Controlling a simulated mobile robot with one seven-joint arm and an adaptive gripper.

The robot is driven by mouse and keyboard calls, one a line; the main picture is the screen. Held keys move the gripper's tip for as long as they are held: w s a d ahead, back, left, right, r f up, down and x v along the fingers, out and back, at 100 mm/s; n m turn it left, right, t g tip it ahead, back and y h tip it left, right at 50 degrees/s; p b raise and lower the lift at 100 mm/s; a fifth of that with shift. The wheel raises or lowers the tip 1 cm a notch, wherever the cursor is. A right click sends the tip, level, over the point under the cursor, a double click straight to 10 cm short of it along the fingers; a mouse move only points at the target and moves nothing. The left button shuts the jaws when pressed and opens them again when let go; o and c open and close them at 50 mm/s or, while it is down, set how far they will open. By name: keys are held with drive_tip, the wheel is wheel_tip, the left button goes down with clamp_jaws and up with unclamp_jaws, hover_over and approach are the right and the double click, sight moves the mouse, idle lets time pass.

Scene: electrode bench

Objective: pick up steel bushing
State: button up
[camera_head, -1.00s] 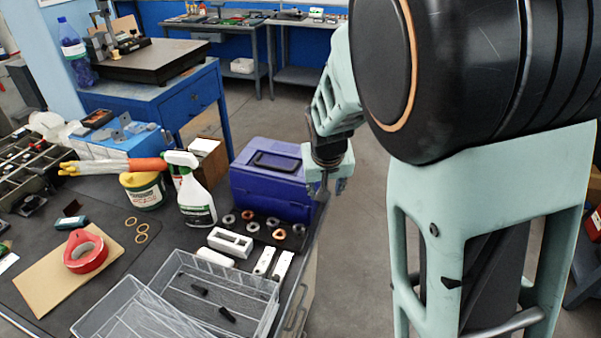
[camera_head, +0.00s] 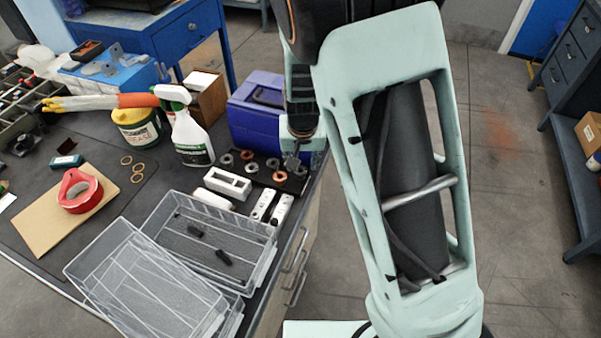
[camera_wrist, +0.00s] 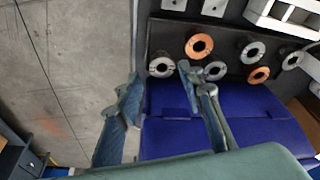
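Several steel bushings, short grey rings, stand with copper-coloured ones on a dark mat at the bench's right edge. In the wrist view, one steel bushing (camera_wrist: 162,67) appears just beyond the gap between my fingertips, and another steel bushing (camera_wrist: 215,70) is beside the right fingertip. Copper bushings (camera_wrist: 199,46) are among them. In the head view, a steel bushing (camera_head: 226,159) is at the left of the group. My gripper (camera_wrist: 162,82) is open and empty, near the bench edge by the blue box; it is partly hidden by my arm in the head view.
A blue box (camera_head: 250,118) stands directly behind the bushings. White blocks (camera_head: 228,183) and clear trays (camera_head: 165,225) lie to the left and front. A spray bottle (camera_head: 190,140) stands further left. Open floor (camera_head: 525,215) is right of the bench.

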sight(301, 168)
drive_tip(key=x, duration=0.4)
drive_tip(key=shift+w+a+f, duration=0.1)
drive_tip(key=shift+w+f, duration=0.1)
drive_tip(key=shift+f, duration=0.1)
clamp_jaws()
drive_tip(key=shift+r, duration=0.1)
